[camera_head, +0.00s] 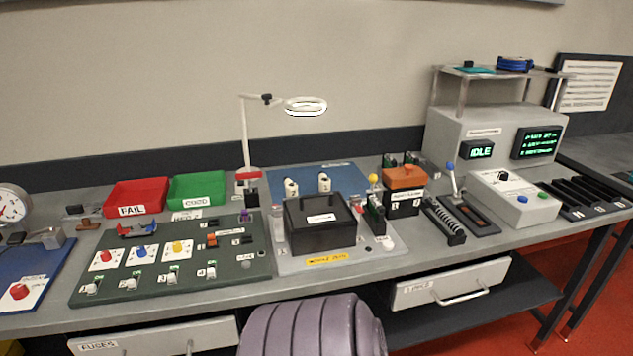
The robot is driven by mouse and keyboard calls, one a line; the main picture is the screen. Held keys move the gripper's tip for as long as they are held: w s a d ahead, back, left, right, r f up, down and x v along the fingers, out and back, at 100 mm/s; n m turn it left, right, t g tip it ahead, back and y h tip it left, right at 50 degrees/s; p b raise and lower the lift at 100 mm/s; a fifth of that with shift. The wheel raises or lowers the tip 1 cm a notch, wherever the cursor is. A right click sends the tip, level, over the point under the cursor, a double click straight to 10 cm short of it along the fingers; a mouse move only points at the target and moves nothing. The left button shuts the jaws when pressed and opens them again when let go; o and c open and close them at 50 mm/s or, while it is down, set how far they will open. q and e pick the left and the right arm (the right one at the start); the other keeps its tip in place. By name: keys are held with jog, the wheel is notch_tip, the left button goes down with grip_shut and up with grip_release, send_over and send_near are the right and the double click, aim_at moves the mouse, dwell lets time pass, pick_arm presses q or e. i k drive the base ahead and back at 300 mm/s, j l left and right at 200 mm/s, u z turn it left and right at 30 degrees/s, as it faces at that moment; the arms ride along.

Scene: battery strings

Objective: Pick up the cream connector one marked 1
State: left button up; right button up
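Two small cream connectors stand on the blue mat (350,173) behind the black box: a left one (291,187) and a right one (324,182). Each has a dark mark, too small to read, so I cannot tell which is marked 1. Both stand upright and clear of each other. Neither gripper is in view.
A black lidded box (320,234) stands in front of the connectors. A white ring lamp (305,106) rises behind them. A green board (130,262) with switches and small white parts lies left. An orange-topped block (404,177) and a grey console (515,200) stand right.

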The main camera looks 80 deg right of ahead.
aim_at(324, 181)
jog(key=z, duration=2.7)
